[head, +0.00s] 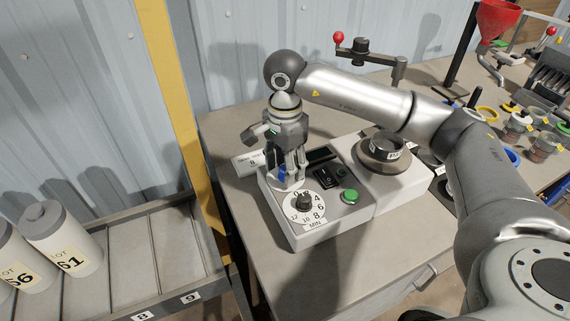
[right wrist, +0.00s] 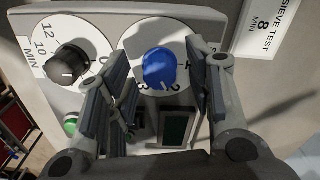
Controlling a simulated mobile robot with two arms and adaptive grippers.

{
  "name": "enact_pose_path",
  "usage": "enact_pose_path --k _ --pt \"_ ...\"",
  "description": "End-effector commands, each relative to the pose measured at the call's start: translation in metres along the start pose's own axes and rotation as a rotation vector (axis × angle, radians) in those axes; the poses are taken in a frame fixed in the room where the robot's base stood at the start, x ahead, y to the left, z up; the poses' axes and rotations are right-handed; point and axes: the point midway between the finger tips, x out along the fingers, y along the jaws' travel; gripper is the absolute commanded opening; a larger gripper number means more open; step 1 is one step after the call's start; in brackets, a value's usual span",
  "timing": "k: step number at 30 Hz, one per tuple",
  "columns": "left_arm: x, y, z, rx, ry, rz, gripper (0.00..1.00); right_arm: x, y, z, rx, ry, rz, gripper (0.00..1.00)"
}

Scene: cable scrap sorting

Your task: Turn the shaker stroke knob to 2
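The shaker's control box (head: 325,232) stands on the bench. The blue knob (right wrist: 160,68) on a white dial is the likely stroke knob. In the head view my right gripper (head: 289,178) points down over this dial and mostly hides the blue knob. In the right wrist view the gripper's fingers (right wrist: 160,75) are open, one on each side of the blue knob, with gaps to it. Fingers cover much of the dial's markings, so I cannot read the setting. A black knob (head: 304,202) on a minute dial sits beside it. My left gripper is out of view.
A green button (head: 350,196) and a dark switch panel (head: 328,177) are close to the gripper. A "SIEVE TEST 8 MIN" card (right wrist: 265,28) lies behind the box. A yellow post (head: 176,105) and a rack with white canisters (head: 62,240) stand at left.

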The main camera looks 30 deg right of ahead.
Motion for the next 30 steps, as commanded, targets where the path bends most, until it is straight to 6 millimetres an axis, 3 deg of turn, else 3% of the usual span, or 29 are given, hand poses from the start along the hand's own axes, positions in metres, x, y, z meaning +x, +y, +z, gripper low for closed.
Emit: enact_pose_path --k 8,21,30 --pt "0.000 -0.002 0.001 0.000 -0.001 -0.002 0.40 -0.008 -0.001 0.000 0.001 0.001 -0.002 0.47" --pt "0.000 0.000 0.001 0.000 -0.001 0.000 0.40 -0.095 -0.001 0.000 -0.001 0.000 -0.004 0.47" --pt "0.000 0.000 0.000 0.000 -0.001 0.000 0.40 -0.119 0.000 0.000 -0.001 0.000 0.001 0.47"
